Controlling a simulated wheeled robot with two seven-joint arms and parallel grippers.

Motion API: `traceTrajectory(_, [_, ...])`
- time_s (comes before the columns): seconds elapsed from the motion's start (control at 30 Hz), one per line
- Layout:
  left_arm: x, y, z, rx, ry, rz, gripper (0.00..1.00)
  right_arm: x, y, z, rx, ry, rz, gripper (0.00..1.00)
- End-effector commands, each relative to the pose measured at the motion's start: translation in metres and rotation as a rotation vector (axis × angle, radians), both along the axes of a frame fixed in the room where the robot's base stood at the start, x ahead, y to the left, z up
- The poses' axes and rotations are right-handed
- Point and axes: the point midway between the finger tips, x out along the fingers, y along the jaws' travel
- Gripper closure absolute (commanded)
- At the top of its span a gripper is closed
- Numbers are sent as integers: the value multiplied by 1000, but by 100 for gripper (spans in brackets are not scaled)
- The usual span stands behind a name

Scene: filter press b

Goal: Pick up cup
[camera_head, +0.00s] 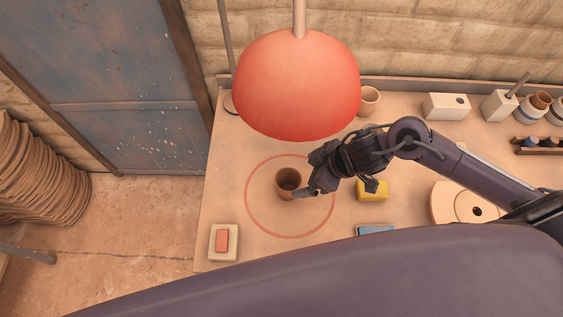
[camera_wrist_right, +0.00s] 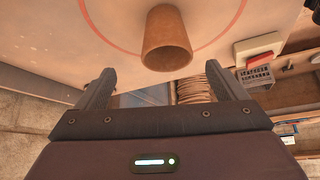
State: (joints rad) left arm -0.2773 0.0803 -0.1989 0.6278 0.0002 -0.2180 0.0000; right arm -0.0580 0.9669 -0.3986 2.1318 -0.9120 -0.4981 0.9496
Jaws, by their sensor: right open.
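A brown cup (camera_head: 288,182) stands upright on the table (camera_head: 225,150), inside a thin red ring (camera_head: 249,183) marked on the surface. My right gripper (camera_head: 308,191) is at the cup's right side in the head view. In the right wrist view the cup (camera_wrist_right: 167,42) lies ahead of the gap between the two open fingers (camera_wrist_right: 167,88), with nothing gripped. I cannot tell from the frames whether a finger touches the cup. My left gripper is not in view.
A large red lamp (camera_head: 297,85) hangs behind the cup. A yellow block (camera_head: 372,191), a blue block (camera_head: 376,231) and a white block with a red top (camera_head: 223,242) lie around the ring. Another cup (camera_head: 369,100) and a white box (camera_head: 446,106) stand at the back.

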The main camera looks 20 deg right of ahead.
Motion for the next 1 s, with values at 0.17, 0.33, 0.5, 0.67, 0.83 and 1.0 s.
traceTrajectory(0.17, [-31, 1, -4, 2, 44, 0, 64, 5, 8, -13, 5, 1, -4, 9])
traceTrajectory(0.33, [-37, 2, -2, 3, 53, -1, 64, 11, 19, -26, 4, 0, -3, 9])
traceTrajectory(0.5, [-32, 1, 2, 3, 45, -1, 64, 19, 39, -42, 5, 1, -2, 9])
traceTrajectory(0.67, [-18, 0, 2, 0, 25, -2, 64, 24, 44, -58, 1, 0, -1, 9])
traceTrajectory(0.83, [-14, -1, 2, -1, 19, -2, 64, 25, 45, -60, 1, -1, -1, 9])
traceTrajectory(1.0, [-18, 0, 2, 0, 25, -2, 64, 25, 45, -60, 0, 0, -1, 19])
